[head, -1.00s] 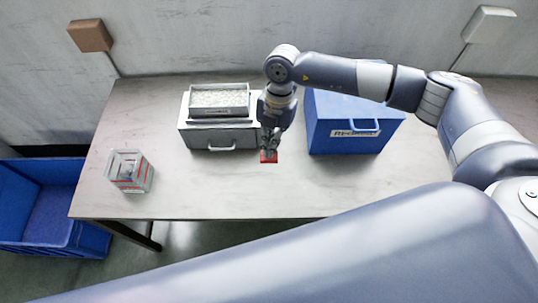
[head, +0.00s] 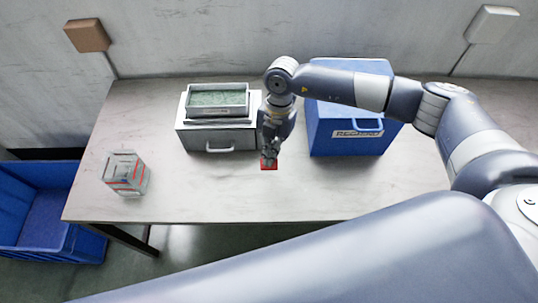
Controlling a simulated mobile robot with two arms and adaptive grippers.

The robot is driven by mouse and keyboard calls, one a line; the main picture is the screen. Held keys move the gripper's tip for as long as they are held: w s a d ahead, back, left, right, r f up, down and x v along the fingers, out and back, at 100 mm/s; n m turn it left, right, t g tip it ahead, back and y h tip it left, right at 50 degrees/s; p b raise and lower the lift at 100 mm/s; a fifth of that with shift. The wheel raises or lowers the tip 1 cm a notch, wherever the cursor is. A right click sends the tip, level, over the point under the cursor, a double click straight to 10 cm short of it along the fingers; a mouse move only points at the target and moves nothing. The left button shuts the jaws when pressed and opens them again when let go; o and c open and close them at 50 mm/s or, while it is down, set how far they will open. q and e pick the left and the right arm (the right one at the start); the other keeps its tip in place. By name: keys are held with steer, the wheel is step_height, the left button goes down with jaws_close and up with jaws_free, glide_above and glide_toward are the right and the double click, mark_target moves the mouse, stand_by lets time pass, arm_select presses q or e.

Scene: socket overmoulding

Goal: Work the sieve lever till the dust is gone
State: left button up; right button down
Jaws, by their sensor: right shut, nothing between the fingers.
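The sieve (head: 218,113) is a grey tray on top of a grey box (head: 217,141) with a front handle. Its contents look dull green. My left gripper is not in view.
A blue box (head: 357,141) with a handle and label stands close to the right of my gripper. A clear container with red bands (head: 126,174) stands at the table's left. A blue bin (head: 38,215) is left of the table (head: 210,190). The table's front is clear.

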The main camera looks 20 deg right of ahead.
steer(key=shift+f, duration=0.1)
steer(key=shift+w+d+r, duration=0.3)
steer(key=shift+w+d, duration=0.2)
steer(key=shift+w, duration=0.1)
steer(key=shift+w+d+r, duration=0.25)
steer(key=shift+w+d, duration=0.25)
steer(key=shift+w, duration=0.05)
steer(key=v, duration=1.2)
stand_by(0.5)
